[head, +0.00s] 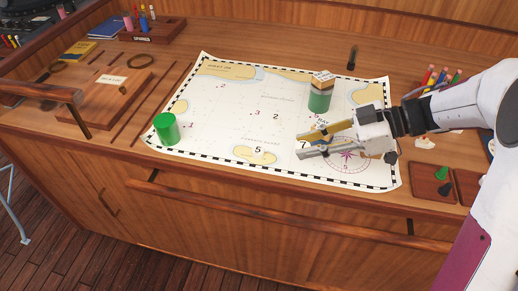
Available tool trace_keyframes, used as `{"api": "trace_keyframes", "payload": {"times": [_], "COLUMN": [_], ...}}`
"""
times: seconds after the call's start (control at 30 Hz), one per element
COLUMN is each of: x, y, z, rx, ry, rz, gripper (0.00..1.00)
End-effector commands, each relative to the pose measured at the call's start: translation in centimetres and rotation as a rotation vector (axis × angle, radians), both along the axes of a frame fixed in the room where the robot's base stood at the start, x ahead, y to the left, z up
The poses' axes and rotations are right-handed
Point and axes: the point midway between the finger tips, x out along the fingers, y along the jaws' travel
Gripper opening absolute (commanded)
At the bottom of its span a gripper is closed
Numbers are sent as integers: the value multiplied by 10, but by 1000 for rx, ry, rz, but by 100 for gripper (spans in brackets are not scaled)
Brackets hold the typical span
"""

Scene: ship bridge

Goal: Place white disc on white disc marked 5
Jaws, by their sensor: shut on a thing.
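My gripper (301,146) reaches in from the right, low over the chart, with its fingers pointing left. It is shut on a small pale thing between the fingertips, likely a white disc; a dark 7 shows there. Its outline is hard to make out against the chart.
The chart (215,150) covers the middle of the wooden desk. A green cylinder (166,129) stands at its left corner. A green-and-white cylinder (320,93) stands behind my gripper. Marks 2 and 3 lie further back. Dark trays with green pieces (432,182) are at the right.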

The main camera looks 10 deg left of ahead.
Motion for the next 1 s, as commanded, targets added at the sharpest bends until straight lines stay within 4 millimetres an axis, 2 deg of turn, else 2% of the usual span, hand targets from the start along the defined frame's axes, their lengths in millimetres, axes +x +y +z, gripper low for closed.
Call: {"api": "trace_keyframes", "payload": {"times": [0.03, 0.3, 0.53, 0.6, 0.8, 1.0], "x": [-1, 4, 18, 27, 48, 52], "y": [13, 72, 113, 119, 117, 116], "z": [1, 9, 16, 18, 19, 18], "rx": [-1, 1, 2, 2, -2, -7], "ry": [-6, -25, -26, -20, -2, 10], "rz": [13, 20, -44, -82, -179, -203], "gripper": [6, 6, 6, 6, 6, 6]}}
